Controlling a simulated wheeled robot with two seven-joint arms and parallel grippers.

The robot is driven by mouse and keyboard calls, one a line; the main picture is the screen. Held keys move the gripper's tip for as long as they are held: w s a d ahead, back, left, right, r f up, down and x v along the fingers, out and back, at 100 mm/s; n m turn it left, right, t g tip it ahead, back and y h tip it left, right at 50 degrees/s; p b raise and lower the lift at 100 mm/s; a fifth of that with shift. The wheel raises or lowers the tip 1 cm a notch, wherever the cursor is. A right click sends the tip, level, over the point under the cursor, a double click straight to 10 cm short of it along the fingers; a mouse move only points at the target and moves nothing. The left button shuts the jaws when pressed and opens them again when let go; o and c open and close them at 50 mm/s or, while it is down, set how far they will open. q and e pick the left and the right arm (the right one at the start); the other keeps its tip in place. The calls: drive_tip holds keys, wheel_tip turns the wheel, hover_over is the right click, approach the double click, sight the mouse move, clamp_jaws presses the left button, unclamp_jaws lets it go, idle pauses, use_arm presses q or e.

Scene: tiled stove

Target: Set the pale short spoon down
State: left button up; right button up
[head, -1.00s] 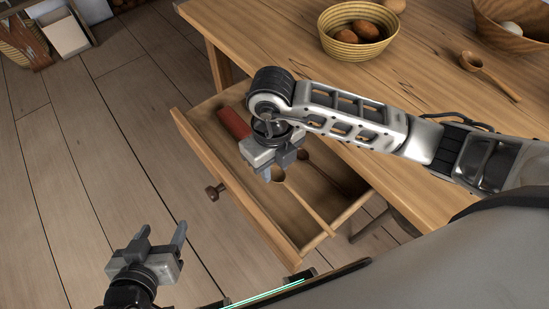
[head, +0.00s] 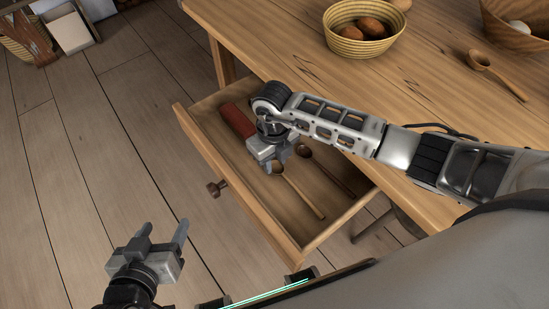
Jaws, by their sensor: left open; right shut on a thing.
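The pale short spoon (head: 303,195) is inside the open drawer (head: 232,180), its handle slanting toward the drawer's lower right. My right gripper (head: 280,168) reaches down into the drawer and is shut on the spoon near its bowl end, which it partly hides. I cannot tell whether the spoon touches the drawer floor. My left gripper (head: 163,236) is open and empty, over the floor to the left of the drawer.
A darker spoon (head: 330,173) lies in the drawer to the right, and a red-brown object (head: 237,120) lies at the upper left. On the table (head: 440,110) are a basket (head: 340,43) of brown eggs, a wooden ladle (head: 497,75) and a wooden bowl (head: 500,35).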

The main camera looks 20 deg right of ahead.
drive_tip(key=shift+f, duration=0.1)
drive_tip(key=o, duration=0.5)
drive_tip(key=shift+f, duration=0.1)
drive_tip(key=o, duration=0.5)
drive_tip(key=shift+c, duration=0.2)
wheel_tip(320, 180, up, 12)
drive_tip(key=shift+w+r+p, duration=0.2)
drive_tip(key=shift+w+p, duration=0.05)
drive_tip(key=shift+p, duration=0.2)
